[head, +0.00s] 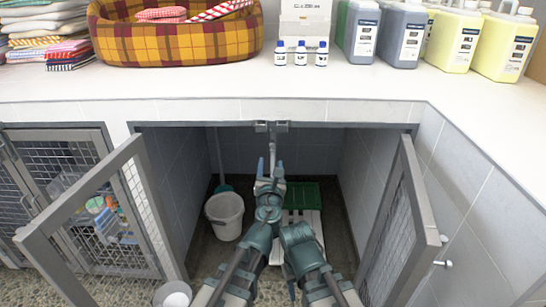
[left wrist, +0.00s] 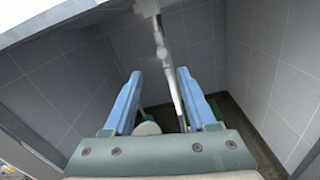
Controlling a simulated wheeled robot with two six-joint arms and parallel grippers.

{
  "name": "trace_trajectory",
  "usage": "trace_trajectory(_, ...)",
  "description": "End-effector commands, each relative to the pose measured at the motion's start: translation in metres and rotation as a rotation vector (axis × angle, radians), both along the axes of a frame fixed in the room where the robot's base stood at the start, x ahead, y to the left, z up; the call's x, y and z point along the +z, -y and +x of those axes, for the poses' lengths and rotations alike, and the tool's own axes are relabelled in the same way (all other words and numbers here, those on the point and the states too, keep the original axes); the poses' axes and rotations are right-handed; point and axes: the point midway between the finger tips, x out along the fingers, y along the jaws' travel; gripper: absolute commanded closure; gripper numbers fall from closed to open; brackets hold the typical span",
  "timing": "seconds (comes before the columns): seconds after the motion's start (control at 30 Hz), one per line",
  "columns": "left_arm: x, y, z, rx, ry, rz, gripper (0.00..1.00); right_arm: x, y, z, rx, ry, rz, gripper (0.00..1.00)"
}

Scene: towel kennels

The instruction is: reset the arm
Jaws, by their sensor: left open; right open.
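My left gripper (head: 269,168) is in the opening of the middle kennel, in front of its dark interior. In the left wrist view its two blue fingers (left wrist: 158,88) are spread apart with nothing held. A thin grey rod (left wrist: 168,62) shows beyond and between them, nearer the right finger; whether it lies between the fingers in depth I cannot tell. My right gripper (head: 298,280) is lower, beside my left forearm, and open. Its fingers are largely hidden by my own arm, and I see nothing held.
Open mesh doors (head: 137,205) and (head: 410,190) flank the opening. A white bucket (head: 224,212) and a green tray (head: 302,194) stand inside. The counter (head: 200,82) above holds a plaid pet bed (head: 175,42), folded towels (head: 50,30), small bottles (head: 300,54) and large jugs (head: 405,35).

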Motion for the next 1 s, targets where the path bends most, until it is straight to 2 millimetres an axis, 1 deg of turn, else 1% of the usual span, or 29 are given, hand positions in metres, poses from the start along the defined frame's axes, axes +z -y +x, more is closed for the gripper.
trace_trajectory(0.07, -0.004, -0.016, 0.000, 0.047, -0.013, -0.095, 0.43, 0.000, 0.000, 0.000, 0.000, 0.000, 0.000, 0.50)
trace_trajectory(0.17, -0.019, -0.058, -0.004, 0.190, -0.046, -0.382, 0.43, 0.000, 0.000, 0.000, 0.000, 0.000, 0.000, 0.50)
trace_trajectory(0.2, -0.030, -0.080, -0.008, 0.274, -0.058, -0.542, 0.43, 0.000, 0.000, 0.000, 0.000, 0.000, 0.000, 0.50)
trace_trajectory(0.27, -0.052, -0.113, -0.019, 0.422, -0.074, -0.805, 0.43, 0.000, 0.000, 0.000, 0.000, 0.000, 0.000, 0.50)
trace_trajectory(0.3, -0.069, -0.133, -0.028, 0.529, -0.077, -0.983, 0.43, 0.000, 0.000, 0.000, 0.000, 0.000, 0.000, 0.50)
trace_trajectory(0.37, -0.095, -0.156, -0.046, 0.699, -0.073, -1.240, 0.43, 0.000, 0.000, 0.000, 0.000, 0.000, 0.000, 0.50)
trace_trajectory(0.4, -0.113, -0.168, -0.060, 0.817, -0.066, -1.404, 0.43, 0.000, 0.000, 0.000, 0.000, 0.000, 0.000, 0.50)
trace_trajectory(0.43, -0.126, -0.174, -0.070, 0.905, -0.057, -1.516, 0.43, 0.000, 0.000, 0.000, 0.000, 0.000, 0.000, 0.50)
trace_trajectory(0.5, -0.152, -0.182, -0.094, 1.102, -0.031, -1.741, 0.43, 0.000, 0.000, 0.000, 0.000, 0.000, 0.000, 0.50)
trace_trajectory(0.6, -0.178, -0.182, -0.123, 1.342, 0.012, -1.965, 0.43, 0.000, 0.000, 0.000, 0.000, 0.000, 0.000, 0.50)
trace_trajectory(0.63, -0.184, -0.180, -0.130, 1.406, 0.025, -2.017, 0.43, 0.000, 0.000, 0.000, 0.000, 0.000, 0.000, 0.50)
trace_trajectory(0.7, -0.195, -0.176, -0.146, 1.546, 0.055, -2.116, 0.43, 0.000, 0.000, 0.000, 0.000, 0.000, 0.000, 0.50)
trace_trajectory(0.8, -0.206, -0.168, -0.166, 1.733, 0.099, -2.224, 0.43, 0.000, 0.000, 0.000, 0.000, 0.000, 0.000, 0.50)
trace_trajectory(0.97, -0.216, -0.153, -0.194, 2.016, 0.170, -2.330, 0.43, 0.000, 0.000, 0.000, 0.000, 0.000, 0.000, 0.50)
trace_trajectory(1.0, -0.217, -0.148, -0.200, -2.080, -0.187, 2.342, 0.43, 0.000, 0.000, 0.000, 0.000, 0.000, 0.000, 0.50)
